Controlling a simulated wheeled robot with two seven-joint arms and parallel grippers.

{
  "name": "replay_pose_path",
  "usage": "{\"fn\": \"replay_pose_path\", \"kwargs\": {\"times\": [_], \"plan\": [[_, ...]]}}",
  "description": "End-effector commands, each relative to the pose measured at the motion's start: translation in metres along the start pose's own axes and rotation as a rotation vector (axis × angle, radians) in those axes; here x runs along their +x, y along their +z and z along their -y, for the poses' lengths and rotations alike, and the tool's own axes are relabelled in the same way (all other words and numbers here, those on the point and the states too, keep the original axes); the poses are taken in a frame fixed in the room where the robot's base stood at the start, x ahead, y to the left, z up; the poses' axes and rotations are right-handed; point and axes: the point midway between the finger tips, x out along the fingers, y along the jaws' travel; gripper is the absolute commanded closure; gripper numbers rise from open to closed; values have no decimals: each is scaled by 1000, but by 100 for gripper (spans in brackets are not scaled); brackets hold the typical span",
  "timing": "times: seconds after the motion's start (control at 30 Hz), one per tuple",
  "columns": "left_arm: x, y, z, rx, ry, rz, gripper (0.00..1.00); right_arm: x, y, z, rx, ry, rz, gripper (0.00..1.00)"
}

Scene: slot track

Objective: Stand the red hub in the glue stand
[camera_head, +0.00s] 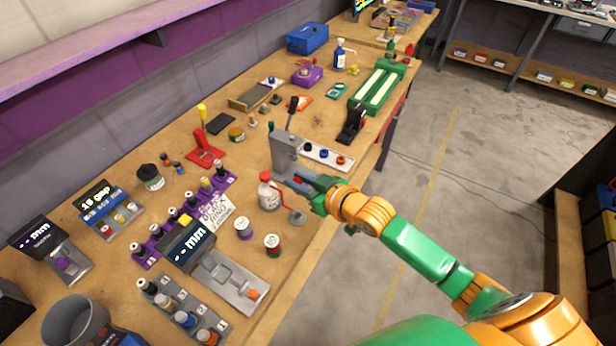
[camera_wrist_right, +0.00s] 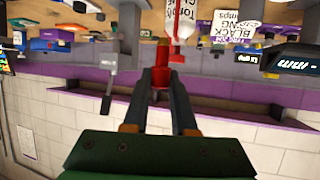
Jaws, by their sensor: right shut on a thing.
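My right gripper (camera_head: 300,183) reaches in from the right over the front edge of the bench. It is shut on the red hub (camera_wrist_right: 161,74), which shows between the fingertips in the wrist view; in the head view only a little red shows at the jaws. A white glue bottle (camera_head: 268,195) with a red tip stands just left of the jaws; it also shows in the wrist view (camera_wrist_right: 183,22), its tip close to the hub. A small grey disc (camera_head: 298,217) beside the bottle may be part of the glue stand; I cannot tell for sure. My left gripper is not in view.
A grey lever press (camera_head: 284,152) stands just behind the jaws, beside a white strip (camera_head: 326,155) with coloured parts.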

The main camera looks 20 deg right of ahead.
Motion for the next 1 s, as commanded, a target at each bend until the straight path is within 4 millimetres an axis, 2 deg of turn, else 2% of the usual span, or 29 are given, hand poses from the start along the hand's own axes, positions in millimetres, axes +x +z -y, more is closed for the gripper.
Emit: {"fn": "replay_pose_path", "kwargs": {"times": [0.03, 0.13, 0.37, 1.0], "plan": [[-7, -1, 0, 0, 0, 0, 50, 1, -1, 0, -8, -3, 3, 100], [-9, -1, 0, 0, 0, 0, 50, 5, 4, 3, -7, -14, 1, 100], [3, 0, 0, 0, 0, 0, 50, 10, 16, 4, -5, -19, -1, 100], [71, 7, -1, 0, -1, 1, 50, 33, 74, 5, -5, -19, 0, 100]]}}
